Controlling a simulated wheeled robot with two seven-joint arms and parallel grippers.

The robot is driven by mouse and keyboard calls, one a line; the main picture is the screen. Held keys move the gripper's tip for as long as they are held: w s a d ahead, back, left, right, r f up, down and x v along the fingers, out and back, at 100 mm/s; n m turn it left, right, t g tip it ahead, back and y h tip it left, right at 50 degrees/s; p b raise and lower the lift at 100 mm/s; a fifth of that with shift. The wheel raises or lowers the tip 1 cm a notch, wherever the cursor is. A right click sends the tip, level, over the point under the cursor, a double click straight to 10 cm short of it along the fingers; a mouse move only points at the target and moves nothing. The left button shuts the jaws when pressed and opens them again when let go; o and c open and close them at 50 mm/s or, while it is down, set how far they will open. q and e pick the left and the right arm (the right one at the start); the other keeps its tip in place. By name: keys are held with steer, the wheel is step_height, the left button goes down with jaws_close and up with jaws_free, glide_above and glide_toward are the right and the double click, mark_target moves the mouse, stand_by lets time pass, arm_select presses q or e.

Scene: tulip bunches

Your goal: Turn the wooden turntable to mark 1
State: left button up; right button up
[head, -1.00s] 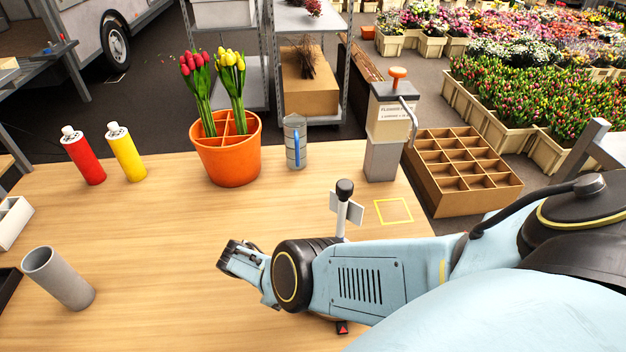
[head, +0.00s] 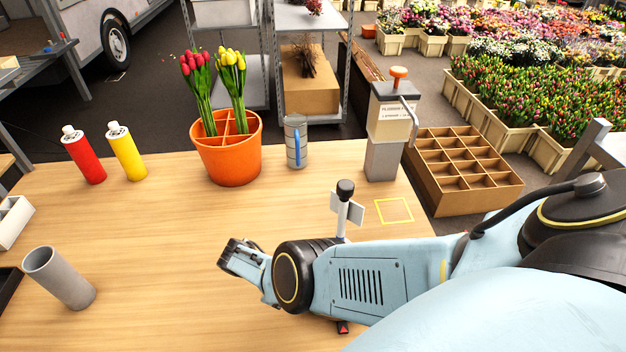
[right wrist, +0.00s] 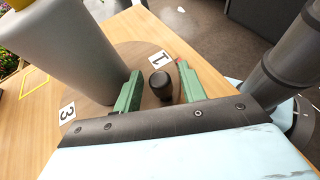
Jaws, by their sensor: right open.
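The wooden turntable (right wrist: 106,63) shows in the right wrist view as a round disc with white cards 1 (right wrist: 158,58) and 3 (right wrist: 67,112) near its rim. A small red mark (right wrist: 178,60) shows beside card 1. My right gripper (right wrist: 160,74) has its two green fingers apart, one on each side of a black knob (right wrist: 160,82), with gaps visible. In the head view my right arm hides the turntable and the green fingers. A red pointer (head: 343,327) shows below that arm. My left gripper is not in view.
A large grey cylinder (right wrist: 75,45) stands close by in the right wrist view. In the head view, a black-knobbed post with white plates (head: 344,205) stands behind my arm. An orange pot (head: 232,160), a dispenser (head: 385,135) and a grey tube (head: 60,278) are farther off. The left-middle table is clear.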

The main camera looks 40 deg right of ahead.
step_height(320, 180, up, 10)
steer(key=p, duration=0.9)
steer(key=shift+p, duration=0.4)
steer(key=shift+f, duration=0.1)
